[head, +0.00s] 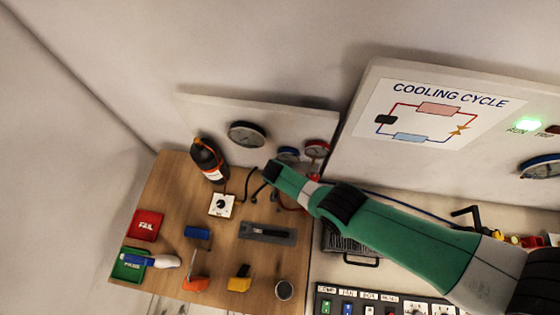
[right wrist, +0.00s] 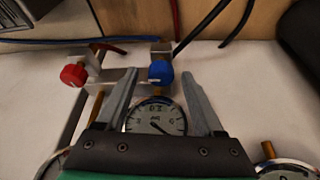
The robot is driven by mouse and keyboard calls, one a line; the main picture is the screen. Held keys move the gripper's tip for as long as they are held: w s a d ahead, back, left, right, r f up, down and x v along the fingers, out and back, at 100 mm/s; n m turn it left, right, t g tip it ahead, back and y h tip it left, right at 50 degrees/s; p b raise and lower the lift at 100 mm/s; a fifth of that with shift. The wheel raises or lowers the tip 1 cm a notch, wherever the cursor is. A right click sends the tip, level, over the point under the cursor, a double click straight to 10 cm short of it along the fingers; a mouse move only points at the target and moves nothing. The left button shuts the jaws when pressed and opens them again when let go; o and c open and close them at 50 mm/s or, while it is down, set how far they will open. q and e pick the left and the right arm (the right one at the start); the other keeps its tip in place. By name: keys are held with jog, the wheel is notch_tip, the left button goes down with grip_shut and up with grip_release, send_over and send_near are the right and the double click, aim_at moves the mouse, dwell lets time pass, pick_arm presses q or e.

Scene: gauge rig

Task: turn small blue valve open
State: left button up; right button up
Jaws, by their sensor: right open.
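The small blue valve (right wrist: 161,73) shows in the right wrist view as a round blue knob on a metal manifold. My right gripper (right wrist: 158,76) is open, with one finger on each side of the blue knob. Gaps show between the knob and both fingers; I cannot tell the depth exactly. A round dial gauge (right wrist: 157,118) sits between the fingers below the knob, partly covered by the gripper body. In the head view my green right arm reaches in from the right and hides the valve. My left gripper is not in view.
A red valve (right wrist: 73,75) sits left of the blue one on the manifold. Dark hoses run behind them. In the head view a wooden board (head: 215,258) holds a dark bottle (head: 207,160), a red FAIL tray (head: 146,225), a green tray (head: 128,264) and small tools.

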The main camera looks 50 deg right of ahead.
grip_shut()
dwell(0.4)
